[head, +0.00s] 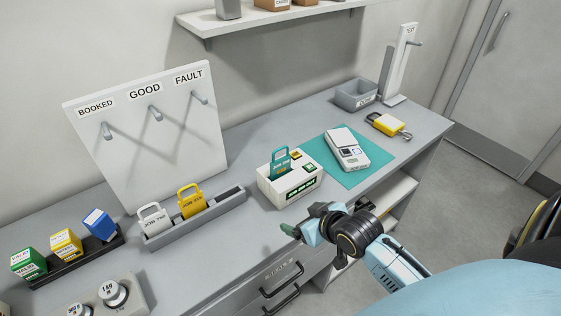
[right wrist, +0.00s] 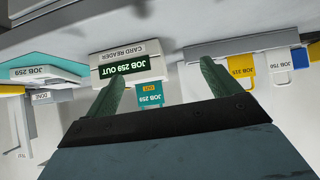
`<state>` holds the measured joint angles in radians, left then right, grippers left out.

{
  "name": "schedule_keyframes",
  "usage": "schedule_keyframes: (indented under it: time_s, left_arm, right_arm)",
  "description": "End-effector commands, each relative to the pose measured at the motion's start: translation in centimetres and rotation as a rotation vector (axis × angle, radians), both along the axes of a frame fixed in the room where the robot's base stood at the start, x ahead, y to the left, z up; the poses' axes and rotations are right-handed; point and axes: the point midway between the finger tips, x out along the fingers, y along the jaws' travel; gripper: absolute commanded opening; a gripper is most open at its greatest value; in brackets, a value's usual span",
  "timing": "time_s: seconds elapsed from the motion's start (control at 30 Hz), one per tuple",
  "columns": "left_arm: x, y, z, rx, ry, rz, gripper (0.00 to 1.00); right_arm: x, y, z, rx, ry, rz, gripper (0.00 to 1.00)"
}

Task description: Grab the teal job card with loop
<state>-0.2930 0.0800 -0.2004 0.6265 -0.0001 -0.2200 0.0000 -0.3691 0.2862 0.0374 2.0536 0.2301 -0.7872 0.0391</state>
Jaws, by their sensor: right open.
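The teal job card (head: 279,163) with its loop stands upright in the slot of the white card reader (head: 268,188). In the right wrist view, which is upside down, the teal card (right wrist: 149,94) reads JOB 259 and the card reader (right wrist: 124,52) shows JOB 259 OUT. My right gripper (head: 296,229) is open and empty, in front of the reader near the table's front edge, apart from the card. In the right wrist view the fingers of my right gripper (right wrist: 164,73) spread to either side of the card, which lies beyond them. My left gripper is not in view.
Left of the reader, a grey rack (head: 215,214) holds a white card (head: 153,219) and a yellow card (head: 191,202). A hook board (head: 150,165) stands behind. A drawer handle (head: 283,280) juts out below.

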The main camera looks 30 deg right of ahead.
Motion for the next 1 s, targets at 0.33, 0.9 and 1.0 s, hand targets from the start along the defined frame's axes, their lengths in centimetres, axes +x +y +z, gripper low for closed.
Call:
schedule_keyframes:
  time_s: [0.33,0.9,1.0]
  left_arm:
    - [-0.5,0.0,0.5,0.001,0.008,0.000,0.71]
    - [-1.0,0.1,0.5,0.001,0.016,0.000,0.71]
    - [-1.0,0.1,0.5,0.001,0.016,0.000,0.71]
  right_arm:
    - [5.5,-4.6,6.4,0.033,-0.278,-0.044,0.89]
    - [12.8,-4.5,3.6,0.034,-0.288,-0.046,0.89]
    - [13.1,-4.5,3.4,0.034,-0.287,-0.045,0.89]
